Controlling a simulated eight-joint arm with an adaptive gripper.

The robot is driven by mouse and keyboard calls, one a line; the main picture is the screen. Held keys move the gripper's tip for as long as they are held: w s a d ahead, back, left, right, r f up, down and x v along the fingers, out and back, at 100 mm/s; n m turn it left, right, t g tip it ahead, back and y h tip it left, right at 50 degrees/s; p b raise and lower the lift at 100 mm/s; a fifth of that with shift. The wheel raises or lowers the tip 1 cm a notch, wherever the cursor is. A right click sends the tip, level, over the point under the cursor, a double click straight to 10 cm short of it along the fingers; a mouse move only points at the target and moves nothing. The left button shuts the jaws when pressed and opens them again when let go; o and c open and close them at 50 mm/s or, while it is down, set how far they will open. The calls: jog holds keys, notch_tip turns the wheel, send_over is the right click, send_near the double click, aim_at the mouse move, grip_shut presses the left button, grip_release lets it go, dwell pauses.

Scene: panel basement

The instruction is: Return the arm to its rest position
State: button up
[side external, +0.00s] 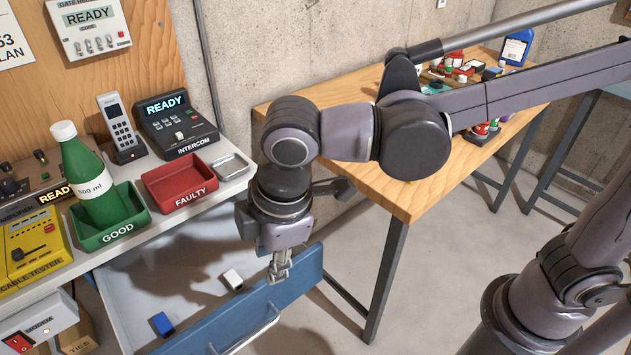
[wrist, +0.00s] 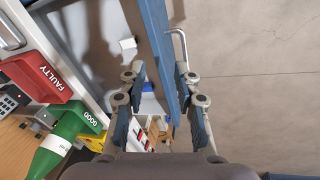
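My gripper (side external: 279,268) hangs downward near the front edge of the open drawer (side external: 185,285) in the side view. In the wrist view my gripper (wrist: 160,75) has its two fingers apart, with nothing visibly held between them. The blue drawer front (wrist: 158,45) runs through the view between the fingers. I cannot tell whether the fingertips touch the drawer front. My arm is bent and reaches from the right across the scene.
The drawer holds a white block (side external: 232,279) and a blue block (side external: 162,323). Above stand a green GOOD tray (side external: 118,235) with a green bottle (side external: 85,170), and a red FAULTY tray (side external: 180,185). A wooden table (side external: 385,190) with several containers stands behind my arm.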

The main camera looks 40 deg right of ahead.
jog(key=d+f+m+t, duration=0.1)
jog(key=d+m+t, duration=0.3)
jog(key=d+m, duration=1.1)
jog(key=d, duration=1.4)
jog(key=shift+s+d+f+t+h, duration=0.25)
jog(key=shift+d+t+h, duration=0.05)
jog(key=shift+d, duration=0.05)
